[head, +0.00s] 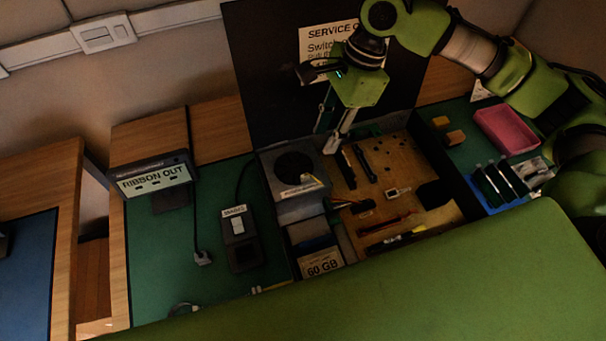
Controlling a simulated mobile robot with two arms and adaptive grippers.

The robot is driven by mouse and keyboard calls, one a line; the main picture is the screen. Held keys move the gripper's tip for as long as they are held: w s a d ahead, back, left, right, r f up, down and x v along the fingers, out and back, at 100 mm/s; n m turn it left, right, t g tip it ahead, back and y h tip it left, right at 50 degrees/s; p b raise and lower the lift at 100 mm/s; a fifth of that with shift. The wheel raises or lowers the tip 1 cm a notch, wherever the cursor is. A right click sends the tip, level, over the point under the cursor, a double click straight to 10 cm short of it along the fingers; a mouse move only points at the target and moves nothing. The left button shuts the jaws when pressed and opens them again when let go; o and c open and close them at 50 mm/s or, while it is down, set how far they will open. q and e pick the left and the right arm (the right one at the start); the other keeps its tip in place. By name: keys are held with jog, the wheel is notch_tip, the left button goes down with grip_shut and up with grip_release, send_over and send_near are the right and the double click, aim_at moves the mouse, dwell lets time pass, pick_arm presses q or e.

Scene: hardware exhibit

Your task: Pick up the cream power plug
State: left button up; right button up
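A pale plug (203,258), which looks like the cream power plug, lies on the green mat (158,285) at the left. A dark cord runs up from it toward the RIBBON OUT display (155,178). My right gripper (325,141) points down above the back of the wooden tray, well to the right of the plug and apart from it. Its two fingers look parted, with nothing seen between them. My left gripper is not in view.
A dark switch box (240,240) stands right of the plug. Beyond it are a grey box with a round opening (285,203), a 60 GB drive (321,264) and a tool tray (372,178). A black sign panel (265,70) rises behind. A pink bin (506,130) sits far right.

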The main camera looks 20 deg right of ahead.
send_over(306, 175)
jog(key=d, duration=0.3)
jog(key=x, duration=0.3)
jog(key=d+x, duration=0.1)
jog(key=x, duration=0.2)
jog(key=shift+d+f+p, duration=0.1)
jog(key=shift+f+p, duration=0.2)
jog(key=shift+f, duration=0.1)
jog(key=x, duration=0.2)
jog(key=a+p+x, duration=0.1)
jog(key=x, duration=0.1)
jog(key=shift+w+f, duration=0.1)
jog(key=shift+f, duration=0.1)
jog(key=shift+a+f, duration=0.1)
jog(key=shift+f, duration=0.45)
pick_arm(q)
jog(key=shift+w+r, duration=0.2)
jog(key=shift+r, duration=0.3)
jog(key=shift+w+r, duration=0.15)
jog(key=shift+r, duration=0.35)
pick_arm(e)
jog(key=c, duration=0.8)
